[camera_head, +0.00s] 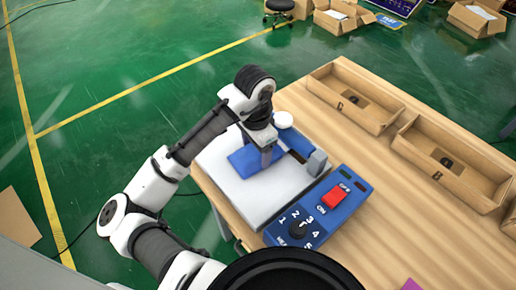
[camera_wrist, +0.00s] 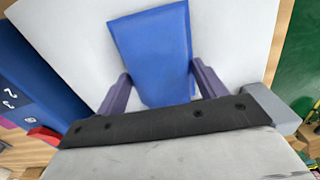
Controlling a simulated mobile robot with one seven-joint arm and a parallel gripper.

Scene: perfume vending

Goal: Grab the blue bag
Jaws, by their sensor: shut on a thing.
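The blue bag (camera_head: 242,161) lies over the white top plate (camera_head: 232,191) of the vending unit in the head view. My gripper (camera_head: 267,157) is at the bag's right end, pointing down. In the wrist view, the flat blue bag (camera_wrist: 155,45) extends away from between the two purple fingers of my gripper (camera_wrist: 162,77). The fingers are shut on the bag, one along each side. I cannot tell whether the bag touches the plate.
A blue control panel (camera_head: 318,210) with a red switch and a numbered dial is beside the white plate. Cardboard boxes (camera_head: 340,18) lie on the green floor beyond.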

